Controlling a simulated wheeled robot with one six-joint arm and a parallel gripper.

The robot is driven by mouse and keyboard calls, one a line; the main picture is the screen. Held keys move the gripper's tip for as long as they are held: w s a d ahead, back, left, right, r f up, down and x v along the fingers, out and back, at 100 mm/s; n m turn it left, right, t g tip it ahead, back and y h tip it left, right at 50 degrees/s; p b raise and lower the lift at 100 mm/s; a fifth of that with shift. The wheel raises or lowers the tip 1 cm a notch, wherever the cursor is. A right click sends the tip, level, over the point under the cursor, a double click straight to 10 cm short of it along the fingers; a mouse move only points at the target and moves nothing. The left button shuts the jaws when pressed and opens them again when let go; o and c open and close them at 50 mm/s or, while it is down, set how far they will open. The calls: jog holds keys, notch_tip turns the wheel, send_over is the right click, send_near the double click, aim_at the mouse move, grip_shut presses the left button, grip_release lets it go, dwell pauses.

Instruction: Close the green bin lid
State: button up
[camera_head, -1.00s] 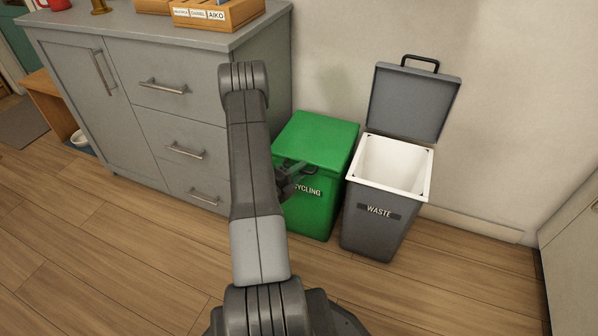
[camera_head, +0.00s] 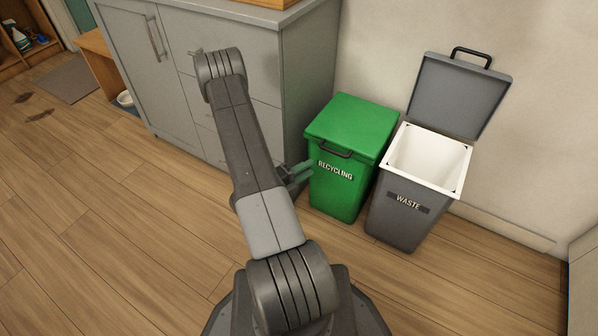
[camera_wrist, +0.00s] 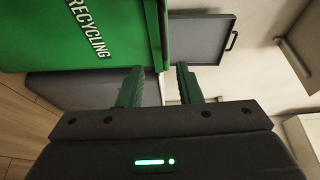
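The green bin (camera_head: 341,190), labelled RECYCLING, stands on the floor beside the drawer cabinet. Its green lid (camera_head: 352,121) lies flat over the top, and I see no gap beneath it. A dark handle (camera_head: 335,153) sits at the lid's front edge. My gripper (camera_head: 305,172) is just left of the bin's front, below handle height, partly hidden by my arm. In the wrist view its two fingers (camera_wrist: 159,86) are apart with nothing between them. The green bin's side also shows there (camera_wrist: 50,40), beyond the fingers. I cannot tell whether a finger touches it.
A grey WASTE bin (camera_head: 402,218) stands close on the right, with its grey lid (camera_head: 458,95) raised against the wall and its white inside showing. The grey cabinet (camera_head: 300,80) is close on the left. The wooden floor (camera_head: 120,220) in front is clear.

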jog(key=shift+v, duration=1.1)
jog(key=shift+d, duration=0.15)
jog(key=shift+b+x, duration=1.35)
jog(key=shift+x, duration=5.45)
jog(key=shift+r, duration=0.15)
